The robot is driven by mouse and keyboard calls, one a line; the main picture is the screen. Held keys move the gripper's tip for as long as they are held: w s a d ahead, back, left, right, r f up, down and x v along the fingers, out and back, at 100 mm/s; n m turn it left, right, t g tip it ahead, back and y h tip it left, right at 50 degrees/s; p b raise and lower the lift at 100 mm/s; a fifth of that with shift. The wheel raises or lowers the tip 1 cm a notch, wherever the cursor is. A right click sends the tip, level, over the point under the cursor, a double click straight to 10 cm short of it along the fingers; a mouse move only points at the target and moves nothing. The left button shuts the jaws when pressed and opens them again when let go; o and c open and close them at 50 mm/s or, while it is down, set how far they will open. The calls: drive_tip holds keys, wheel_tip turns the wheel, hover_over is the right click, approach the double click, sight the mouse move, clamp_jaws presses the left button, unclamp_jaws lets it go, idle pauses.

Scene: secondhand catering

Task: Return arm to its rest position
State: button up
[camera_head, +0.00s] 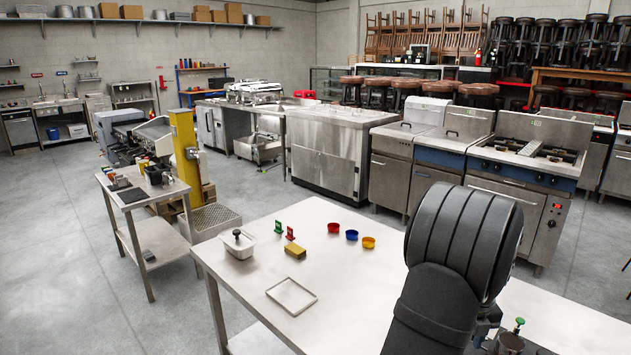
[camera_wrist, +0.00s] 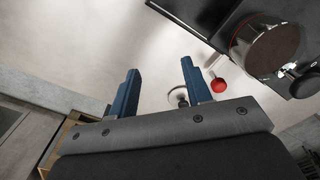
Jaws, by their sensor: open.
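My gripper (camera_wrist: 157,90) shows in the wrist view with its two blue fingers spread apart. It is open, with nothing between the fingers. In the head view my dark arm stands over the right part of the steel table (camera_head: 345,245) and the gripper itself is not clearly visible. The pale table top lies beyond the fingers in the wrist view. A red round item (camera_wrist: 218,85) and a shiny metal cylinder (camera_wrist: 265,48) are to the right of the fingers, apart from them.
Green and red items stand behind the block. A green-topped object (camera_head: 512,338) is near my arm.

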wheel_tip(320, 180, up, 12)
drive_tip(key=shift+r, duration=0.2)
drive_tip(key=shift+c, duration=0.3)
